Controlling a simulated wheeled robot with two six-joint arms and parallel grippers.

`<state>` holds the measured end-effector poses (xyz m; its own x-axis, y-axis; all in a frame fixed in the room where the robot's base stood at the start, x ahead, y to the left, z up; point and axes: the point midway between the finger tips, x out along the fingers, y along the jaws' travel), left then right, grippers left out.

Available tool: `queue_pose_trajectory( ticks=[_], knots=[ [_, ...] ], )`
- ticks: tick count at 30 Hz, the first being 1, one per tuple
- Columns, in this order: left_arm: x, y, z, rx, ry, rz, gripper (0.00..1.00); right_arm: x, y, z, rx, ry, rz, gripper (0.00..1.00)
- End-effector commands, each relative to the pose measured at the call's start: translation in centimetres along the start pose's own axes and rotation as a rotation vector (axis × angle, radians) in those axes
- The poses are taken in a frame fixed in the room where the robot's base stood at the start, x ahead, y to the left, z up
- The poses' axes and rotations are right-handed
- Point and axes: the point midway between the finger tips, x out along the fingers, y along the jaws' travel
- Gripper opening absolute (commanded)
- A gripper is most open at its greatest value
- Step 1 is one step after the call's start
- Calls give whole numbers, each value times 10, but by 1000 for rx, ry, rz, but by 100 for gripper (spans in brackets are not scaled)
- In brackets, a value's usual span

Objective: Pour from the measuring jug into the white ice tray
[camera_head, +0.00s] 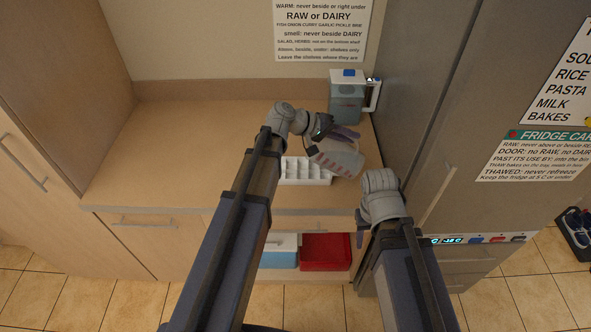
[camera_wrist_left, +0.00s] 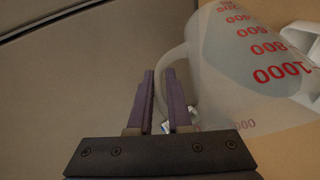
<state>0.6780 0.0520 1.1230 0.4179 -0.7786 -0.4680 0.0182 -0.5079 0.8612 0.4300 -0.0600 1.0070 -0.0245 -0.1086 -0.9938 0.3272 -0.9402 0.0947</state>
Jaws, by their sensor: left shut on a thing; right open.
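The measuring jug (camera_head: 338,158) is clear with red markings. It is tilted above the counter, by the right end of the white ice tray (camera_head: 303,172), a low compartmented tray. My left gripper (camera_head: 336,137) is shut on the jug's handle. The left wrist view shows its purple fingers (camera_wrist_left: 166,100) at the handle and the jug (camera_wrist_left: 250,65) with its red numbers beside them. Whether any liquid is leaving the jug cannot be told. My right gripper (camera_head: 361,232) is open and empty, low in front of the counter's edge; its fingers are mostly hidden.
A blue-grey lidded pitcher (camera_head: 346,105) stands at the back right of the counter (camera_head: 180,150), close to the tall fridge (camera_head: 480,110). The counter's left side is clear. Below, a red bin (camera_head: 325,252) and a blue box (camera_head: 278,258) sit on an open shelf.

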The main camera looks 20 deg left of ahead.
Motion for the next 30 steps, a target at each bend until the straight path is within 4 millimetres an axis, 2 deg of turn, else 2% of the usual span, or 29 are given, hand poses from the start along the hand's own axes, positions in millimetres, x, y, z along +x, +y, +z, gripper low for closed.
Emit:
queue_pose_trajectory(
  ticks=[6, 30],
  knots=[
    [3, -5, 1, -12, 0, 31, 0, 11, -1, -1, 0, 0, 0, 50],
    [0, -1, 0, -33, -1, 84, 0, 17, -2, -1, 1, 0, 0, 50]
  ],
)
